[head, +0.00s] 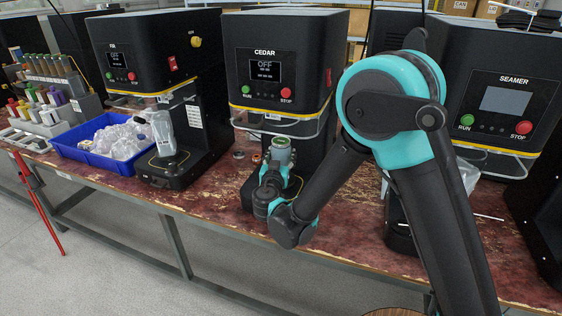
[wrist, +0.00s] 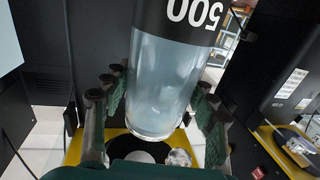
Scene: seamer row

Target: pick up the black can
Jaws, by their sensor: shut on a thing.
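In the wrist view a can (wrist: 165,80) with a pale, see-through body and a black band marked "500" stands between the fingers of my gripper (wrist: 155,100). The "500" reads upside down there. The fingers close on it from both sides. In the head view my gripper (head: 276,167) is at the front of the CEDAR machine (head: 265,75), and the can's grey round end (head: 281,143) shows above the fingers. The rest of the can is mostly hidden by my gripper there.
The FIR machine (head: 140,60) stands left with a clear can (head: 163,132) on its base. A blue bin (head: 85,158) of clear items is beside it. The SEAMER machine (head: 505,95) stands right, partly behind my arm. Small round pieces lie on the worn red bench (head: 215,195).

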